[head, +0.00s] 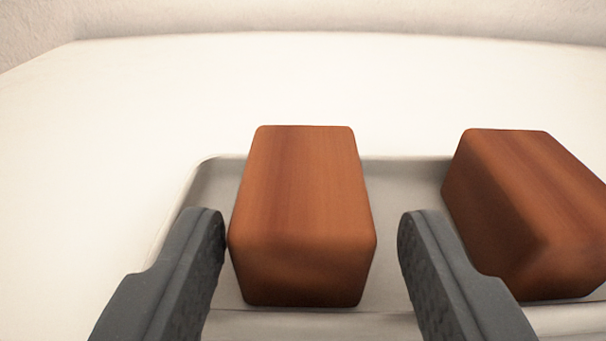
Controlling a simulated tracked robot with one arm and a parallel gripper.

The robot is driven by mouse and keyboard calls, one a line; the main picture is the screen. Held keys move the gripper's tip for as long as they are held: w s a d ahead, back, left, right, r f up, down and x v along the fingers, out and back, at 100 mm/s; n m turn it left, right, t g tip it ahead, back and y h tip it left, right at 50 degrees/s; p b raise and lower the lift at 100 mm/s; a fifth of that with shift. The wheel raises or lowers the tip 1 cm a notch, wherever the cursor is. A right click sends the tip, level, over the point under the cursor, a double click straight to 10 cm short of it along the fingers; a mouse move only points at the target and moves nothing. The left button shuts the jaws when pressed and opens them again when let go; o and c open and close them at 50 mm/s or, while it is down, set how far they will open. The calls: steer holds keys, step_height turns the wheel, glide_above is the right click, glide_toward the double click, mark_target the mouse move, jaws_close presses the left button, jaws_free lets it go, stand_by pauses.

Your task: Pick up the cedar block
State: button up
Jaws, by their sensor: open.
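Two reddish-brown wooden blocks with rounded edges sit on a shallow grey tray (408,172). One cedar block (302,200) is in the middle of the view. The other cedar block (530,210) is at the right. They look alike. My gripper (312,232) is open, with one dark finger on each side of the middle block. The left finger appears very close to that block's left side; I cannot tell if it touches. A wider gap shows between the block and the right finger. The right finger is between the two blocks.
The tray stands on a white table (110,140) with bare surface to the left and behind. A low tray rim runs around the blocks. A pale textured wall (330,15) is at the back. The right block leaves limited room beside my right finger.

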mark_target(303, 200)
steer(key=shift+w+a+f+b, duration=0.1)
steer(key=shift+w+f+b, duration=0.15)
steer(key=shift+w, duration=0.5)
steer(key=shift+w+f+b, duration=0.2)
steer(key=shift+w, duration=0.6)
steer(key=shift+w+a+f+b, duration=0.1)
steer(key=shift+w+f+b, duration=0.15)
steer(key=shift+w, duration=0.5)
steer(key=shift+r, duration=0.1)
steer(key=c, duration=0.7)
steer(key=shift+r, duration=0.1)
